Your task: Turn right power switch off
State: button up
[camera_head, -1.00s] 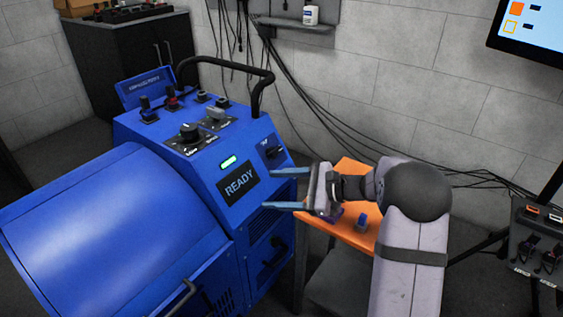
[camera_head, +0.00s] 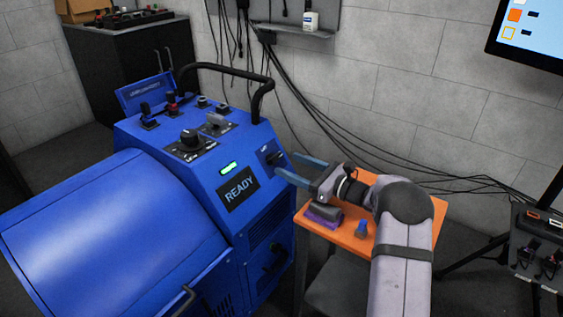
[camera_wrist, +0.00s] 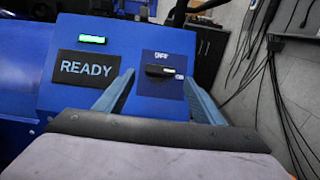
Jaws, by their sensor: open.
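The power switch is a black rotary knob (camera_wrist: 160,71) on a dark plate on the right side of the blue dynamometer's sloped panel. Its handle lies roughly horizontal in the wrist view. In the head view the switch (camera_head: 272,157) sits just beyond my fingertips. My gripper (camera_head: 282,164) is open and empty, pointing left at the switch. In the wrist view the two blue-grey fingers (camera_wrist: 158,82) stand on either side of the switch plate, with the knob between them in the picture. I cannot tell whether a finger touches the knob.
The blue dynamometer (camera_head: 110,220) has a READY display (camera_head: 238,189), a lit green indicator (camera_head: 229,168), another black knob (camera_head: 190,138) and a black handle bar (camera_head: 225,69). An orange table (camera_head: 350,235) holds a purple-and-dark item (camera_head: 323,216) and a blue item (camera_head: 361,229). Cables hang behind.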

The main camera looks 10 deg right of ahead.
aim_at(275, 158)
jog(key=shift+x, duration=2.35)
jog(key=shift+c, duration=0.5)
jog(key=c, duration=0.9)
